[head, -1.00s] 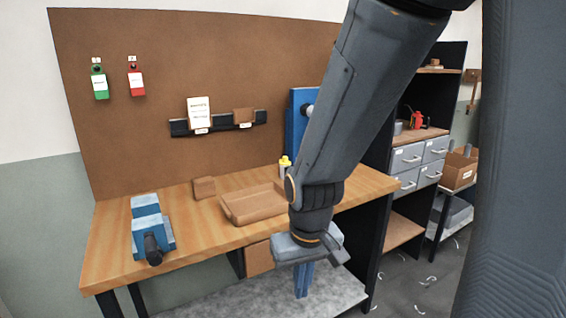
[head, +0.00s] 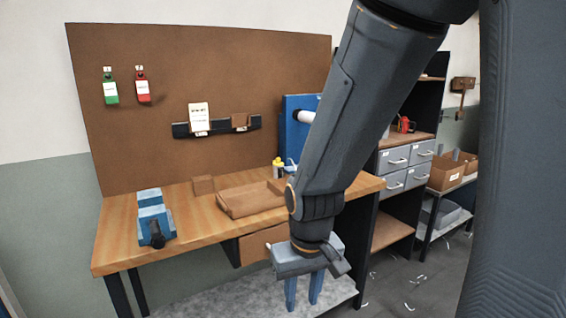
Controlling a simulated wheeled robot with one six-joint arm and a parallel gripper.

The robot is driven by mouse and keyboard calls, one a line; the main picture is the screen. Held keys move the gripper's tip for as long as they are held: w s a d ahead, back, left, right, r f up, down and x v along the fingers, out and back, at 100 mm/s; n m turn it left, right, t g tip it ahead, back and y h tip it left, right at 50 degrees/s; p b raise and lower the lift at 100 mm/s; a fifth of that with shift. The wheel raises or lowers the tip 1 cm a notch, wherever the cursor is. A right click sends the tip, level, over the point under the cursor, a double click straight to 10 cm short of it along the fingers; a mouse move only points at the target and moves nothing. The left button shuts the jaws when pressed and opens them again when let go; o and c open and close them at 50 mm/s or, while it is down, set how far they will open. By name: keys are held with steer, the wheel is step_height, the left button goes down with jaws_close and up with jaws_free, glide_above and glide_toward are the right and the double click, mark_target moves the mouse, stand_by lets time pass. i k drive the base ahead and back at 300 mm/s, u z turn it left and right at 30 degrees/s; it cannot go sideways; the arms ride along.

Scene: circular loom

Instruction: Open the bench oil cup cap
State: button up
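A small pale vessel with a yellow top (head: 278,167) stands at the back of the wooden workbench (head: 120,235), just left of the blue upright panel (head: 293,130). It may be the oil cup; its cap is too small to tell whether open or shut. My gripper (head: 303,290) hangs in front of the bench's front edge, below the top, pointing down. Its two blue fingers stand apart with nothing between them. It is well away from the vessel. My arm hides part of the bench's right side and the panel.
A blue vise (head: 152,217) sits on the bench's left. A shallow wooden tray (head: 245,203) and a small wooden block (head: 203,185) lie mid-bench. Grey drawers (head: 393,160) and a red can (head: 404,124) are in the shelf at right. Open floor (head: 400,285) lies at right.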

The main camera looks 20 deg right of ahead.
mark_target(277, 163)
steer(key=k, duration=0.9)
steer(key=z, duration=0.65)
steer(key=i, duration=0.7)
steer(key=z, duration=0.45)
steer(key=i, duration=0.8)
steer(key=u, duration=0.65)
steer(key=i, duration=0.65)
steer(key=u, duration=0.65)
